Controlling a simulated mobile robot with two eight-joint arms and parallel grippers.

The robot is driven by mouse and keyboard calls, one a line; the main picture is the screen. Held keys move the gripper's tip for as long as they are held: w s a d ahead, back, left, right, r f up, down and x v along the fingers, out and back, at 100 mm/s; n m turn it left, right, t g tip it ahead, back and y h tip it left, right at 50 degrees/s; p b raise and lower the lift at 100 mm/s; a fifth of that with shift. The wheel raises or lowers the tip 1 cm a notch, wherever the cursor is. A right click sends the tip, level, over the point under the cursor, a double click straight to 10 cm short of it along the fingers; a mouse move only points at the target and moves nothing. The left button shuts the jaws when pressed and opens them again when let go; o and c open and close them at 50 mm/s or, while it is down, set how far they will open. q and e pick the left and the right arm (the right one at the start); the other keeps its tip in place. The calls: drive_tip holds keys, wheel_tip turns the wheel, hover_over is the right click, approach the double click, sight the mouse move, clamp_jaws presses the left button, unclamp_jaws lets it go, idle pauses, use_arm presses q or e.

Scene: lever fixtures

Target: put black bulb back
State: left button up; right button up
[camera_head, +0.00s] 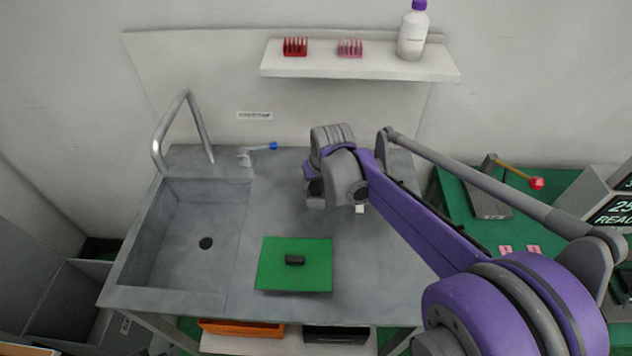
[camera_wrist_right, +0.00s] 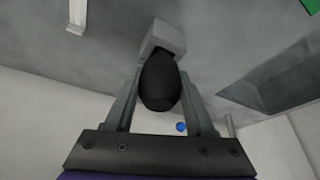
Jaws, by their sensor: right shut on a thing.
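The black bulb (camera_wrist_right: 160,83) shows in the right wrist view as a dark egg-shaped body between the two fingers of my right gripper (camera_wrist_right: 160,95), which is shut on it. A light grey block (camera_wrist_right: 166,36) sits right behind the bulb's far end; I cannot tell whether they touch. My left gripper is not in view.
A sink (camera_head: 205,243) with a tap is at left, beside a blue-knobbed lever (camera_head: 273,146). A green mat (camera_head: 270,270) bearing a small black piece (camera_head: 295,260) lies in front. A shelf (camera_head: 370,66) hangs above. A red-knobbed lever (camera_head: 536,183) stands at right.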

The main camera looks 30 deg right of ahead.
drive_tip(key=shift+f, duration=0.25)
drive_tip(key=shift+f, duration=0.15)
drive_tip(key=o, duration=0.8)
drive_tip(key=shift+o, duration=0.2)
drive_tip(key=shift+s+r, duration=0.1)
drive_tip(key=shift+r, duration=0.5)
drive_tip(key=d+p+v, duration=0.1)
drive_tip(key=v, duration=1)
drive_tip(key=shift+n+t+y, duration=0.4)
drive_tip(key=shift+n, duration=0.5)
drive_tip(key=s+a+f, duration=0.3)
drive_tip(key=s+f, duration=0.1)
drive_tip(key=s, duration=0.1)
drive_tip(key=s+a+f, duration=0.3)
drive_tip(key=s+a, duration=0.1)
drive_tip(key=s, duration=0.2)
drive_tip(key=s+a+f, duration=0.3)
drive_tip(key=s+f, duration=0.1)
drive_tip(key=s, duration=0.1)
drive_tip(key=shift+s+a+f, duration=0.15)
drive_tip(key=shift+a+f, duration=0.1)
drive_tip(key=shift+f, duration=0.1)
drive_tip(key=shift+s+f, duration=0.15)
drive_tip(key=shift+f, duration=0.15)
